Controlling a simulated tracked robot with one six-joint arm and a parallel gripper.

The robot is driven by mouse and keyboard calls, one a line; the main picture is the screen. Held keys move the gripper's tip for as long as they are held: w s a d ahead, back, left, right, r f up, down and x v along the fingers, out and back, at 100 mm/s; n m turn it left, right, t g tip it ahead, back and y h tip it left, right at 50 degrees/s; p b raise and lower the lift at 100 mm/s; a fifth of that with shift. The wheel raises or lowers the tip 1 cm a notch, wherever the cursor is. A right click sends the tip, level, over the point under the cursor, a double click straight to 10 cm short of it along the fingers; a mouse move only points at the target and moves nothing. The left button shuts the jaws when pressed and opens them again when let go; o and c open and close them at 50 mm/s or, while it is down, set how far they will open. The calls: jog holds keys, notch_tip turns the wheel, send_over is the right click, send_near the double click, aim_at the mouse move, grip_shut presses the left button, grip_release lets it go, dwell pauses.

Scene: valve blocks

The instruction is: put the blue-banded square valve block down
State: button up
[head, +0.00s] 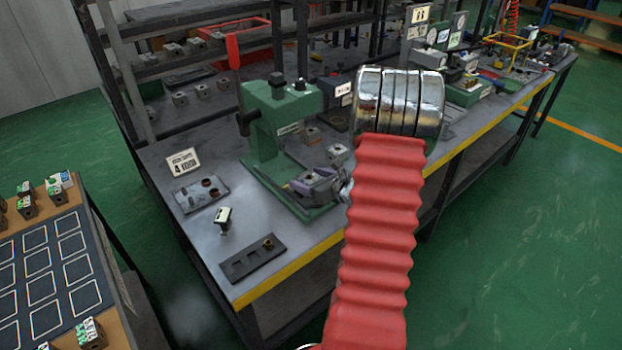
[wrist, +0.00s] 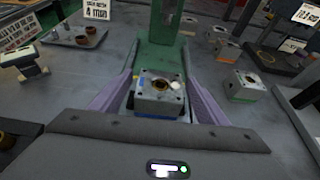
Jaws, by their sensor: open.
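A square grey valve block (wrist: 160,94) with a round bore on top sits upright between my fingers in the wrist view. A strip of dark blue shows low on its side. It seems to rest on the base of the green press (wrist: 160,45); its underside is hidden. My gripper (wrist: 159,76) is open, with one purple-grey finger on each side of the block. In the head view my gripper (head: 318,188) is low over the front of the green press base (head: 272,190), and the block there is mostly hidden by it.
An orange-banded block (wrist: 227,49) and a green-banded block (wrist: 243,86) stand right of my gripper. A tray with brown rings (head: 201,194), a sign (head: 183,161) and a dark slotted plate (head: 252,258) lie left. The press column (head: 263,130) rises behind. The bench has a yellow front edge (head: 290,269).

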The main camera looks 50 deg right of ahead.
jog(key=shift+s+r, duration=0.15)
jog(key=shift+r, duration=0.4)
jog(key=v, duration=1.1)
jog(key=shift+s, duration=0.3)
jog(key=shift+r, duration=0.1)
